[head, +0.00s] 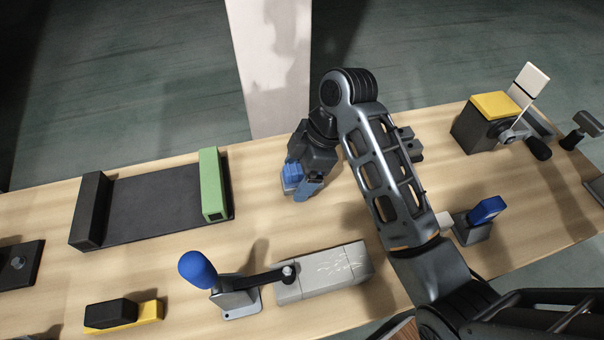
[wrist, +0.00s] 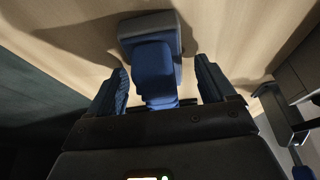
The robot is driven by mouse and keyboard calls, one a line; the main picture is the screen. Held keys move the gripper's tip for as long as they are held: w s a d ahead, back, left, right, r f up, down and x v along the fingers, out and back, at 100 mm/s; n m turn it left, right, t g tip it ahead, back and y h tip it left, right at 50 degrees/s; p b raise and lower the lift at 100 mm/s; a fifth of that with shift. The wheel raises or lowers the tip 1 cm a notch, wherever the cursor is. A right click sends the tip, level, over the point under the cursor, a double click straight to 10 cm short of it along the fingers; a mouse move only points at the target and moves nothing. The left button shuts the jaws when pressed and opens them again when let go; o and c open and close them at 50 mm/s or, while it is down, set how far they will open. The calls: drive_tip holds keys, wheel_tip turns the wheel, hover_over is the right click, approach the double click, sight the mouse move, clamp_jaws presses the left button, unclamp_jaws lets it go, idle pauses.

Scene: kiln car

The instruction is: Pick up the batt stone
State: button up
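No object here is labelled as the batt stone, and I cannot tell which one it is. My gripper (head: 304,182) points down at the bench near its far edge, left of the forearm. In the wrist view my gripper (wrist: 161,68) is open, with its blue-padded fingers spread apart. A blue block on a grey base (wrist: 153,66) lies between and just beyond the fingers, with gaps on both sides. Its near end is hidden by the gripper body. In the head view this blue block (head: 291,174) is mostly hidden by the gripper.
A black tray (head: 150,205) with a green end block (head: 211,183) lies left. A grey block with a blue-knobbed lever (head: 325,270) stands in front. A second blue piece on grey (head: 487,210) and a yellow-topped box (head: 494,105) stand right. A white post (head: 275,65) rises behind.

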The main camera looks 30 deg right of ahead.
sight(294, 165)
drive_tip(key=c, duration=1.3)
drive_tip(key=shift+r, duration=0.1)
drive_tip(key=shift+r, duration=0.5)
drive_tip(key=r, duration=0.4)
drive_tip(key=shift+w+d+p, duration=0.3)
drive_tip(key=shift+d, duration=0.05)
drive_tip(key=w+d+r+p, duration=0.4)
drive_tip(key=w+d+r, duration=0.2)
drive_tip(key=w+d, duration=0.1)
drive_tip(key=shift+d, duration=0.65)
